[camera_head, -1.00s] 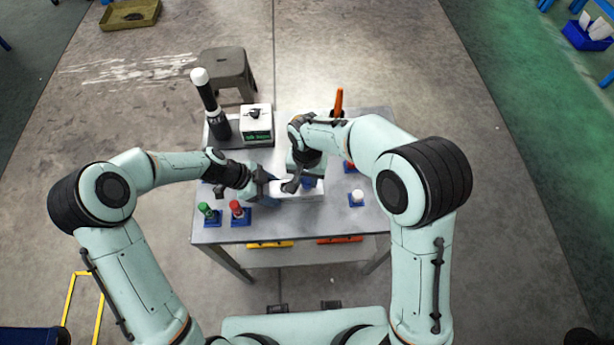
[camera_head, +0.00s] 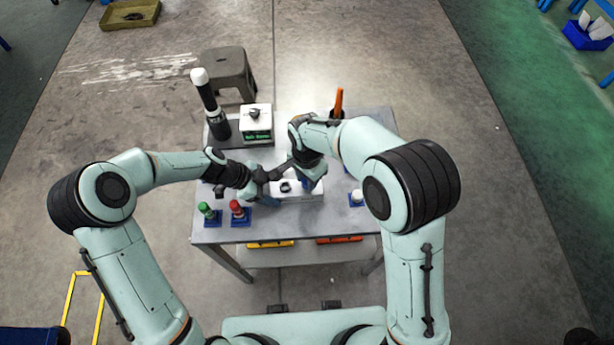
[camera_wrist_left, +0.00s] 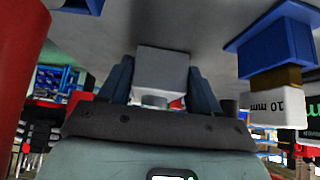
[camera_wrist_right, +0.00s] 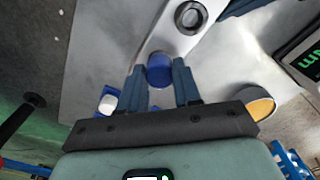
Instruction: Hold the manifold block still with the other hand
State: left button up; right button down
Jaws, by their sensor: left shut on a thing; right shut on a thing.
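The manifold block (camera_head: 303,197) is a pale grey bar near the middle of the grey table (camera_head: 340,226), with a dark ring on top. My left gripper (camera_head: 265,187) is shut on its left end; the left wrist view shows the block (camera_wrist_left: 161,62) between the fingers. My right gripper (camera_head: 307,181) is above the block's right part. In the right wrist view its fingers are shut on a blue round part (camera_wrist_right: 159,70) at the block's end. The block's ring opening (camera_wrist_right: 189,17) shows beyond. The blue part's lower side is hidden.
Green-topped (camera_head: 206,211) and red-topped (camera_head: 238,210) pieces on blue bases stand front left. A white-topped piece (camera_head: 357,197) stands right. A tall black-and-white cylinder (camera_head: 210,104) and a white box (camera_head: 256,122) stand back left; an orange-handled tool (camera_head: 338,102) stands back right.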

jog(key=m, duration=0.3)
jog(key=shift+m, duration=1.1)
jog(key=shift+m, duration=1.2)
jog(key=m, duration=0.2)
jog(key=shift+m, duration=0.3)
